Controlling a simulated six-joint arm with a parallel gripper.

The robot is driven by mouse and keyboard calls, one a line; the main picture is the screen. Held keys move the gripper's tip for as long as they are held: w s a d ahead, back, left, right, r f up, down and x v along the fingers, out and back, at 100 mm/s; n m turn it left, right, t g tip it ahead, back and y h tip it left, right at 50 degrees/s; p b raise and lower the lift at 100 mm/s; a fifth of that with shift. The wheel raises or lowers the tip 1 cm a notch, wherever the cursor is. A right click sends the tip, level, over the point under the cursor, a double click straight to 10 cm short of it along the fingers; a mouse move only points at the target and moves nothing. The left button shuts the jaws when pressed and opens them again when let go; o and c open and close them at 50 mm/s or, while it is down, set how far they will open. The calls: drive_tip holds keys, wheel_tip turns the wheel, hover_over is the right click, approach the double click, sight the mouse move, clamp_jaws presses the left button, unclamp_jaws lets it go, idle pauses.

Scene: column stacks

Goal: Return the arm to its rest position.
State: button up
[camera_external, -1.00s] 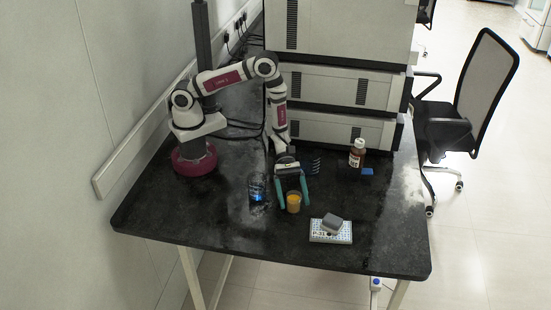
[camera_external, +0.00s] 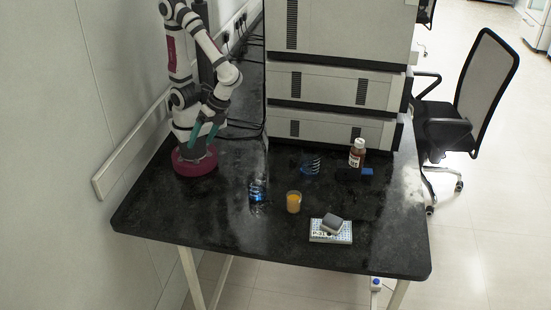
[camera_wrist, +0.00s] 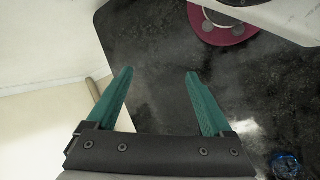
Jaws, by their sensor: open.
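My gripper (camera_external: 205,132) is folded back close above my base at the left rear of the black table (camera_external: 215,222). Its teal fingers point down and to the left, apart and empty. In the wrist view my gripper (camera_wrist: 158,85) shows both fingers spread, with bare black tabletop and the table edge between and beyond them. My arm is bent upright over the base, clear of the objects on the table.
A beaker with orange liquid (camera_external: 294,203), a clear glass with blue (camera_external: 257,190), a box with a grey block (camera_external: 332,222), a brown bottle (camera_external: 357,153) and a blue-black item (camera_external: 366,171) stand mid-table. Stacked instruments (camera_external: 335,90) fill the back. The front left is clear.

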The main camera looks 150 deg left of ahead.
drive_tip(key=s+a+r+m+t+y, duration=0.2)
drive_tip(key=s+a+m+y, duration=0.2)
drive_tip(key=a+m+y, duration=0.2)
drive_tip(key=m, duration=0.2)
drive_tip(key=shift+r+m+y, duration=0.3)
drive_tip(key=shift+r+y, duration=0.05)
drive_tip(key=shift+y, duration=0.05)
idle(0.4)
